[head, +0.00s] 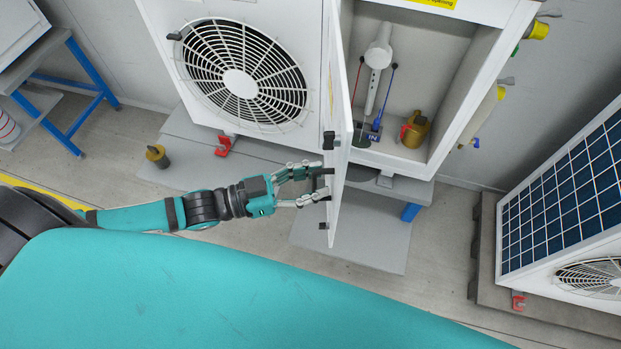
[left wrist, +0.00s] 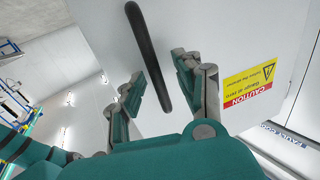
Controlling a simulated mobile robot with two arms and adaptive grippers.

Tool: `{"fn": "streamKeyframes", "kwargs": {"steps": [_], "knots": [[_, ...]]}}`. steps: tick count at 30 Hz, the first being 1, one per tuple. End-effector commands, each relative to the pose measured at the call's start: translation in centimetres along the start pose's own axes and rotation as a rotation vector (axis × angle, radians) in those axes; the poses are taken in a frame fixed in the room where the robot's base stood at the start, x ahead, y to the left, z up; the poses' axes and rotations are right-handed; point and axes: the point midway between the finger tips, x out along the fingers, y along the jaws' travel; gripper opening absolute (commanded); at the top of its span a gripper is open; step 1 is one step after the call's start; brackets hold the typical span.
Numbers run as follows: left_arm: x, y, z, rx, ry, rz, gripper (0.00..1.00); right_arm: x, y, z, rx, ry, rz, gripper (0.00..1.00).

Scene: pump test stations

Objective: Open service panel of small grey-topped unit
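A white unit with a round fan grille (head: 240,82) stands ahead; its top is out of view, so I cannot tell its colour. Its service panel (head: 341,100) stands swung out, seen nearly edge-on, with the compartment (head: 429,60) behind it exposed. My left gripper (head: 325,182) is at the panel's lower part, on its left face. In the left wrist view the gripper (left wrist: 160,74) is open, its fingers on either side of a black bar handle (left wrist: 147,50) with visible gaps. A yellow caution label (left wrist: 249,83) is on the panel. My right gripper is not in view.
The compartment holds a white cylindrical part (head: 377,60) and a brass-coloured fitting (head: 415,130). Valves (head: 537,29) stick out on the unit's right. Another unit with a blue gridded face (head: 565,195) stands at right. A blue-legged bench (head: 82,75) stands at left.

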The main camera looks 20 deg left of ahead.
Motion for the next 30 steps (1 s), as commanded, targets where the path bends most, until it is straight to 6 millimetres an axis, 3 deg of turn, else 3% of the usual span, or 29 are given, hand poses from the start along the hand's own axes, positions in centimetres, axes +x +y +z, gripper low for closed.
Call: {"fn": "streamKeyframes", "kwargs": {"steps": [4, 10, 21, 30], "knots": [[0.0, -0.1, 0.0, 0.001, -0.001, -0.001, 0.34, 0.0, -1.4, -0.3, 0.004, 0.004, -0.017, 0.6], [-0.9, 0.0, 0.1, -0.001, -0.005, -0.002, 0.34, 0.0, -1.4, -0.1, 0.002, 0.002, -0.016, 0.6], [-7.9, 0.3, 0.2, -0.003, -0.012, 0.0, 0.34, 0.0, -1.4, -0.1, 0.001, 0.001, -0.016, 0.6], [-11.1, 0.3, 0.0, 0.002, -0.009, 0.0, 0.34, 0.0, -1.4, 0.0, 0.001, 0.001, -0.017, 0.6]]}}
